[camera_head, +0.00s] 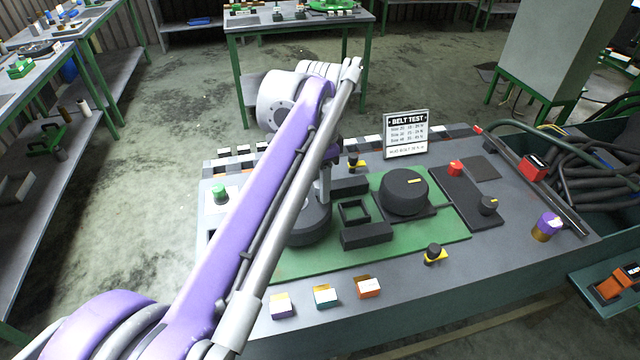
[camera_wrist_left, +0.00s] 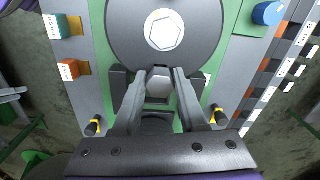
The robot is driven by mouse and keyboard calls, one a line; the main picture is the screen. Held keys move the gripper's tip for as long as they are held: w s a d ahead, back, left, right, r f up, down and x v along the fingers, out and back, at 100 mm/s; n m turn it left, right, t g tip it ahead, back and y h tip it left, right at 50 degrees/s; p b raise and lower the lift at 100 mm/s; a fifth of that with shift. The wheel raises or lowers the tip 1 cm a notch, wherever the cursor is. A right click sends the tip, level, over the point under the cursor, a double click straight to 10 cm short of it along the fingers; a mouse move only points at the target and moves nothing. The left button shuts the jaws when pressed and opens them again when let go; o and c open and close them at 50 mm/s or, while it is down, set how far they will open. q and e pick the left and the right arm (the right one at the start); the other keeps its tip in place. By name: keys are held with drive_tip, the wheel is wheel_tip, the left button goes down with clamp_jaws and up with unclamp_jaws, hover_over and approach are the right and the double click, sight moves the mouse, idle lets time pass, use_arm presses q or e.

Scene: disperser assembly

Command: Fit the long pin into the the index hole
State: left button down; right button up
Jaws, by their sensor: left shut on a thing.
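My left gripper (camera_wrist_left: 160,76) is shut on a grey six-sided piece, seen end-on, which I take to be the long pin (camera_wrist_left: 158,87). Just ahead of the fingertips lies a large dark round disc (camera_wrist_left: 128,32) with a pale hexagon (camera_wrist_left: 164,31) at its middle. In the head view my purple left arm crosses the bench and hides part of this disc (camera_head: 308,225) and most of the gripper. The index hole cannot be made out for sure, nor can I tell whether the pin touches anything. My right gripper is not in view.
The green plate (camera_head: 450,235) also bears a square black frame (camera_head: 342,212), dark blocks (camera_head: 367,236) and a large black knob (camera_head: 404,192). A "BELT TEST" sign (camera_head: 406,133) stands behind. Coloured blocks (camera_head: 325,296) line the front edge; a yellow-based knob (camera_head: 433,254) is nearby.

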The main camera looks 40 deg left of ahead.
use_arm(q)
drive_tip(key=shift+r+p, duration=2.25)
drive_tip(key=shift+r, duration=0.7)
drive_tip(key=shift+p, duration=0.45)
drive_tip(key=shift+f+b, duration=1.8)
drive_tip(key=shift+f, duration=1.7)
drive_tip(key=shift+c, duration=1.9)
unclamp_jaws()
wheel_tip(320, 180, up, 11)
drive_tip(key=shift+f+p, duration=0.15)
drive_tip(key=shift+p, duration=0.45)
